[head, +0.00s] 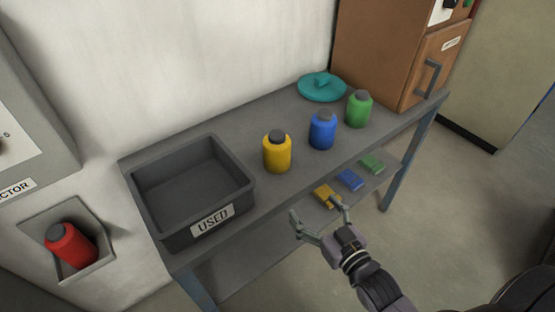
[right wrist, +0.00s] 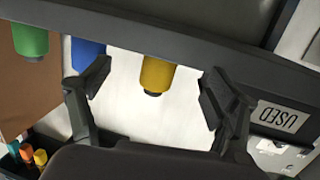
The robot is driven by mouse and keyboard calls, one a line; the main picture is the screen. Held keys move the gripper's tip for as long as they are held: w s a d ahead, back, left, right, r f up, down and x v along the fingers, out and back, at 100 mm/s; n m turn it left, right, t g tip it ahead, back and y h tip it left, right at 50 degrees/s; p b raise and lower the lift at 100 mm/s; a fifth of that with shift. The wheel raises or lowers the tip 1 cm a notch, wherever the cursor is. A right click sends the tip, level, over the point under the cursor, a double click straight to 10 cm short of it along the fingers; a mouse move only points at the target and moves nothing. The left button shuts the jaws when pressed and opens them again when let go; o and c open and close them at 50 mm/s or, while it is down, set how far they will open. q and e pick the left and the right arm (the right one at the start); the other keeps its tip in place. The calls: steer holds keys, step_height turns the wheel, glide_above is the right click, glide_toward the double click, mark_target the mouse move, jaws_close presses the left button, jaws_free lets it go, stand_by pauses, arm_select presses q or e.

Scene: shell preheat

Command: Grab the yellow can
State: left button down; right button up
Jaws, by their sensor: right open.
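The yellow can (head: 277,155) with a dark cap stands upright on the grey table (head: 262,207), just right of the bin. My right gripper (head: 318,218) is open and empty in front of the table's front edge, apart from the can. In the right wrist view, which looks upside down, the yellow can (right wrist: 157,75) shows beyond the gap between the fingers of the right gripper (right wrist: 155,85). The can's far end is hidden there by the table edge. My left gripper is not in view.
A bin marked USED (head: 212,219) stands left of the yellow can. A blue can (head: 322,132), a green can (head: 359,110) and a teal lid-like disc (head: 321,90) are to its right. Small yellow, blue and green blocks lie on the lower shelf. A red can (head: 70,246) sits in a wall recess.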

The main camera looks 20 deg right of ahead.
steer(key=t, duration=0.1)
glide_toward(284, 158)
steer(key=shift+y, duration=0.3)
steer(key=w, duration=0.2)
steer(key=w+p, duration=0.1)
steer(key=w, duration=0.2)
steer(key=w+a, duration=0.1)
steer(key=w, duration=0.1)
steer(key=shift+w+a+f, duration=0.1)
steer(key=shift+w+f, duration=0.05)
steer(key=shift+w, duration=0.15)
steer(key=shift+w+a+f+p, duration=0.1)
steer(key=shift+w+a+p, duration=0.15)
steer(key=shift+w, duration=0.7)
steer(key=shift+w+a+f+p, duration=0.1)
steer(key=shift+w+a+p, duration=0.1)
steer(key=shift+w, duration=0.75)
steer(key=shift+w+a+p, duration=0.15)
steer(key=shift+w+p, duration=0.1)
steer(key=shift+w, duration=0.7)
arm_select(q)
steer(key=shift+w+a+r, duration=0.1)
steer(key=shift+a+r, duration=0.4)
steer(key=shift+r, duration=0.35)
arm_select(e)
steer(key=c, duration=1.5)
steer(key=shift+r, duration=0.1)
steer(key=shift+c, duration=0.4)
steer(key=shift+r, duration=0.1)
